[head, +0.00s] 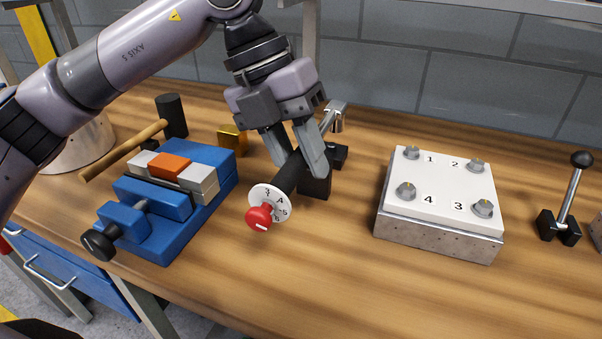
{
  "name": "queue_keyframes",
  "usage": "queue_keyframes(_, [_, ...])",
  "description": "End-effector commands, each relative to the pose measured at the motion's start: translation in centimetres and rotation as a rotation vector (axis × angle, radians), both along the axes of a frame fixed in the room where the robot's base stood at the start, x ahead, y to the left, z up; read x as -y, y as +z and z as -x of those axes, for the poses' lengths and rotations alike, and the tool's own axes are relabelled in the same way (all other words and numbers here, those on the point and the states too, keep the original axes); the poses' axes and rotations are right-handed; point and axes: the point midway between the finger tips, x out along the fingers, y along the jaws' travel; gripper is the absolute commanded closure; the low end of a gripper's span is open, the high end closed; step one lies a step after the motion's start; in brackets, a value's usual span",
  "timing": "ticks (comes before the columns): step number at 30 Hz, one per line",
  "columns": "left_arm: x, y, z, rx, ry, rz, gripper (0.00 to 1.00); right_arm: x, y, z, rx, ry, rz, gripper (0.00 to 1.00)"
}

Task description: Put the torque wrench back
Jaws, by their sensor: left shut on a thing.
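The torque wrench (288,178) has a black handle, a white numbered dial and red knob at its near end, and a chrome head at its far end. My left gripper (301,166) comes down from above and is shut on the black handle. A black holder with one block (316,186) below the handle and another (340,156) near the chrome head stands on the wooden bench. I cannot tell whether the wrench touches the holder; the fingers partly hide it. My right gripper is not in view.
A blue vise (210,205) holding an orange-topped block and a hammer (135,146) are at the left. A brass-coloured block (232,142) stands behind the vise. A white-topped numbered plate (440,190) and a lever (570,200) are at the right. The front middle bench is clear.

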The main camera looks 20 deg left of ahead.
Motion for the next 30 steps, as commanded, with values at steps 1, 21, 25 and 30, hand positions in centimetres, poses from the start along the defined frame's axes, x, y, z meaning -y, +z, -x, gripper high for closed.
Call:
queue_keyframes(1, [0.0,-0.7,0.0,0.001,0.000,0.002,1.00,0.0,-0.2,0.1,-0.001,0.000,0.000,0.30])
queue_keyframes(21, [0.0,-3.1,0.0,-0.001,-0.002,0.000,0.44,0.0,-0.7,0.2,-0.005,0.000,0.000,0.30])
queue_keyframes(25, [0.0,-3.1,0.0,-0.001,-0.002,0.000,0.44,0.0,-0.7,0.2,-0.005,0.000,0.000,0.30])
queue_keyframes(30, [0.0,-2.9,0.0,-0.001,-0.002,0.000,0.44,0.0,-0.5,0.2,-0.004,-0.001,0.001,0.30])
